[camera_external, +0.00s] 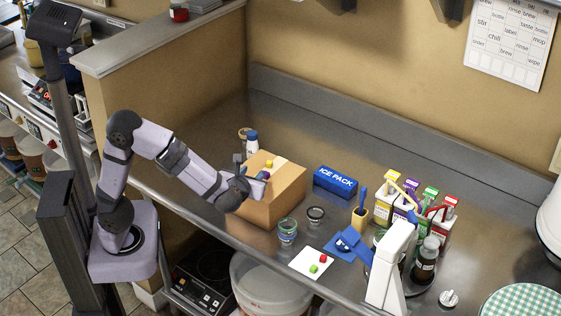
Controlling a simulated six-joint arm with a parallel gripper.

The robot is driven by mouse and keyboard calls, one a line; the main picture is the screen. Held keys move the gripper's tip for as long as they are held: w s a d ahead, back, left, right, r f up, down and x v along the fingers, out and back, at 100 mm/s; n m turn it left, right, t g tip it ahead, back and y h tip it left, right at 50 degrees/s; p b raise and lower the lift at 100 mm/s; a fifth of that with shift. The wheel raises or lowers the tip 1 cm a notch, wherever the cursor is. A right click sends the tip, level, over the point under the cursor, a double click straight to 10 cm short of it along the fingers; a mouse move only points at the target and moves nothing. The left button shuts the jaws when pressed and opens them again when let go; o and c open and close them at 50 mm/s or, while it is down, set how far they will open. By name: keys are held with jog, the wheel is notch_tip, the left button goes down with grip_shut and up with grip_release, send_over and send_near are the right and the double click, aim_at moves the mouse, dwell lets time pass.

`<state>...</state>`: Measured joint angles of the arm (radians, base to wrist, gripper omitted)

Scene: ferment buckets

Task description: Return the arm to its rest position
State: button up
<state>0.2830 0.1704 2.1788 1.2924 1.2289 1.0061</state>
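My gripper (257,179) is at the end of my arm, which reaches right from its base at the left. In this view it is in front of the left part of a cardboard box (289,191). The fingers are small and partly lost against the box, so I cannot tell whether they are open or shut. I see no object clearly held, and I cannot tell whether the gripper touches the box.
A blue ice pack (335,182) lies right of the box. Small jars (287,231), a white card with colored cubes (311,263), a white stand (390,270) and several colored cartons (387,203) crowd the right. The rear counter is clear. A partition (170,85) stands behind my arm.

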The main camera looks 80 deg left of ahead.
jog(key=s+d+f+n+g+h, duration=0.4)
jog(key=s+f+n+h, duration=0.2)
jog(key=s+f+n, duration=0.55)
jog(key=s+d+f+n+h+p, duration=0.1)
jog(key=s+d+n+h+p, duration=0.1)
jog(key=s+d+n+h, duration=0.3)
jog(key=d+n+h, duration=0.1)
jog(key=d+n, duration=0.2)
jog(key=n, duration=0.4)
jog(key=shift+s+d+f+p, duration=0.2)
jog(key=shift+d+f+p, duration=0.1)
jog(key=shift+f, duration=0.1)
